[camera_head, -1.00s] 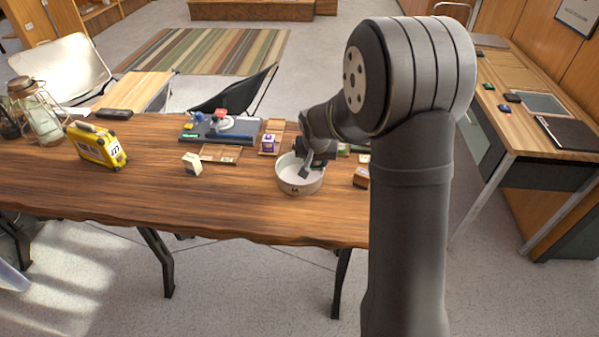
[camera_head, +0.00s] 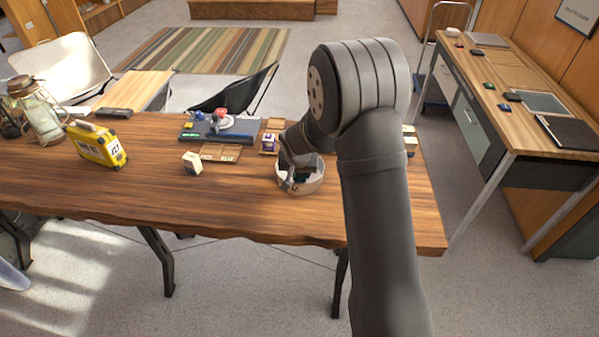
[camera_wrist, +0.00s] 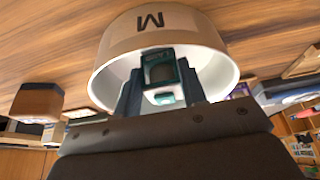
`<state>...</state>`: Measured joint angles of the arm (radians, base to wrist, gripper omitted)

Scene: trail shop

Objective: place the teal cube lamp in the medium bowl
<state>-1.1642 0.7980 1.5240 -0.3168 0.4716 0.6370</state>
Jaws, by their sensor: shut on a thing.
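In the wrist view the bowl (camera_wrist: 112,52) opens toward the camera. My gripper (camera_wrist: 160,88) reaches inside the bowl's rim and is shut on the teal cube lamp (camera_wrist: 160,56), a small teal frame with a pale part. In the head view my gripper (camera_head: 292,176) is at the bowl and the arm hides part of it. Whether the lamp touches the bowl's floor cannot be told.
A small cream box (camera_head: 192,163) and a wooden tray (camera_head: 221,152) stand left of the bowl. A purple item (camera_head: 269,142) is behind it. A yellow case (camera_head: 97,145) and a lantern (camera_head: 40,115) are farther left. The table's front left is clear.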

